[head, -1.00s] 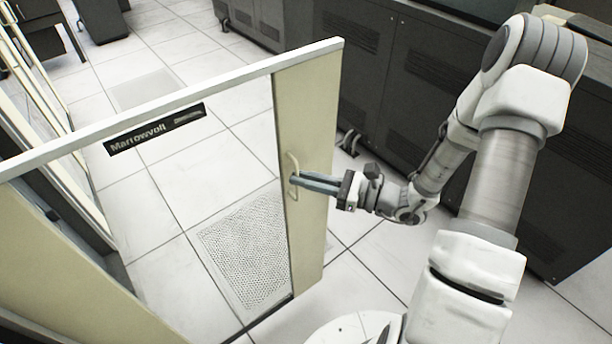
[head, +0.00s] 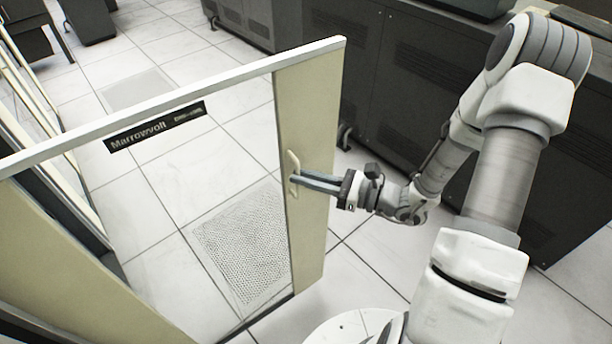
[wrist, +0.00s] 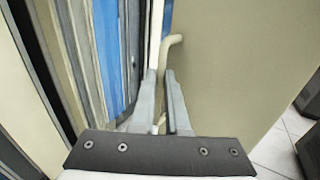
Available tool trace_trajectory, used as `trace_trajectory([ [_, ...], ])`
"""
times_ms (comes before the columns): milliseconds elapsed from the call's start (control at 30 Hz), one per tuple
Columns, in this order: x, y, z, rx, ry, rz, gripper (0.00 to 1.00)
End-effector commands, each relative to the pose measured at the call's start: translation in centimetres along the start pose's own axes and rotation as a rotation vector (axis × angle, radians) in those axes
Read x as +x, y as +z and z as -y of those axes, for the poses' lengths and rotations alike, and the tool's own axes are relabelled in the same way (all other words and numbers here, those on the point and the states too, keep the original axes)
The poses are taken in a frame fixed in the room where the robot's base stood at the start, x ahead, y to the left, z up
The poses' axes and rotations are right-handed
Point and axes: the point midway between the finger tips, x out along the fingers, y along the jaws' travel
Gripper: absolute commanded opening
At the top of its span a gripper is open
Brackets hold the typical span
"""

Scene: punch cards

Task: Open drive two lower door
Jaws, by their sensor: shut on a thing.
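The door (head: 310,120) is a cream-framed panel with a large clear pane and a black "Marrowvolt" label (head: 155,128) near its top. It stands swung out from the cabinet at the left of the head view. A cream bar handle (head: 292,165) sits on the frame's edge strip. My gripper (head: 297,181) is shut on this handle, coming from the right. In the wrist view the fingers (wrist: 168,95) close around the handle (wrist: 172,42), part of which they hide. The door's cream face (wrist: 235,70) fills the right of that view.
Dark cabinets (head: 420,90) with vents stand along the back right, behind my arm. White floor tiles (head: 185,170) and a perforated tile (head: 245,245) show through the pane. Open cabinet frames (head: 30,110) line the left. Clear floor lies right of the door.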

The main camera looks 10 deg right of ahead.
Motion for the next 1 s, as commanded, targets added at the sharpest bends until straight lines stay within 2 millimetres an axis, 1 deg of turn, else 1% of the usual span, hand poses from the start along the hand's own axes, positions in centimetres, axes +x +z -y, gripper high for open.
trace_trajectory([
  [33,0.5,-0.1,-1.0,0.01,0.029,0.002,0.0],
  [100,0.5,-0.1,-1.0,0.01,0.029,0.002,0.0],
  [133,0.5,-0.1,-1.1,0.01,0.029,0.002,0.18],
  [267,0.4,0.0,-1.0,0.008,0.027,0.003,0.41],
  [800,0.1,0.0,-0.5,0.003,0.014,0.001,0.41],
  [933,-0.9,0.0,-0.4,0.003,0.011,0.001,0.41],
  [1000,-2.0,0.1,-0.3,0.003,0.009,0.0,0.41],
])
